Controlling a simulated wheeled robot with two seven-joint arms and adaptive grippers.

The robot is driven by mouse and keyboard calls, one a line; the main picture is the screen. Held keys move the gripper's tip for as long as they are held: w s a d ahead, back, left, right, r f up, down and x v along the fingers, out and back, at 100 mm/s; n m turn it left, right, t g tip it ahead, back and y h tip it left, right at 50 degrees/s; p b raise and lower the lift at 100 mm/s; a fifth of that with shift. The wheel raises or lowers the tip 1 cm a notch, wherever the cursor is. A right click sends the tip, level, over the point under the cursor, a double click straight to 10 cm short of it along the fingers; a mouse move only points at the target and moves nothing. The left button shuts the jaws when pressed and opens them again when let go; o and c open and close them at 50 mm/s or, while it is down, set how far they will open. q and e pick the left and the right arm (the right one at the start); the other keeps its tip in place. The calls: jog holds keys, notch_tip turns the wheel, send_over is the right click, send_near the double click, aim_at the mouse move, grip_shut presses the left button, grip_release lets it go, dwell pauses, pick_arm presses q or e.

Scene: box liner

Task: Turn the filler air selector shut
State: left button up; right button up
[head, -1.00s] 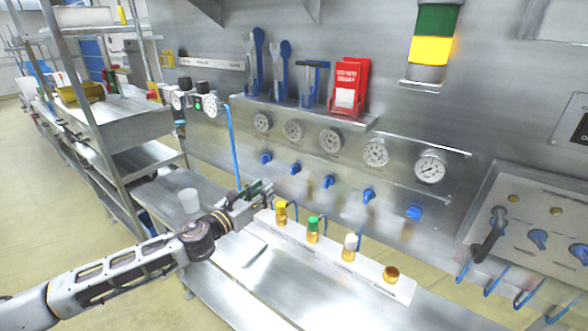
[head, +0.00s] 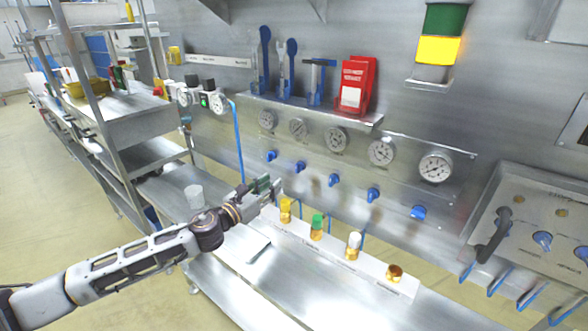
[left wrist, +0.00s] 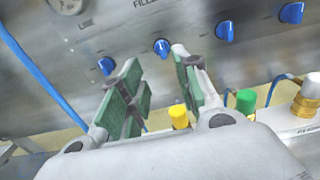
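Several blue selector knobs sit in a row under round gauges on the steel panel. In the left wrist view a label starting "FILLE" is partly cut off above the second knob (left wrist: 162,47), which matches the second knob from the left in the head view (head: 300,166). Its exact turn angle is too small to tell. My left gripper (head: 270,186) is in front of the panel, below the two leftmost knobs. In the left wrist view its green-padded fingers (left wrist: 158,92) are spread apart and empty, with the second knob showing beyond the gap. My right gripper is not in view.
Below the knobs, a white ledge (head: 336,264) holds brass fittings with yellow (head: 285,209), green (head: 317,226) and white caps. A blue hose (head: 238,140) hangs left of the gripper. A tool shelf juts out above the gauges. A cup (head: 194,196) stands on the left bench.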

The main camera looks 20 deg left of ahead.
aim_at(296, 167)
pick_arm(q)
jog(key=shift+p+x, duration=1.25)
jog(key=shift+x, duration=4.95)
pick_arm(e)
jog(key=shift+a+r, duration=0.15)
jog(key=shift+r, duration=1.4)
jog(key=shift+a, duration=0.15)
pick_arm(q)
jog(key=shift+f, duration=0.1)
grip_shut()
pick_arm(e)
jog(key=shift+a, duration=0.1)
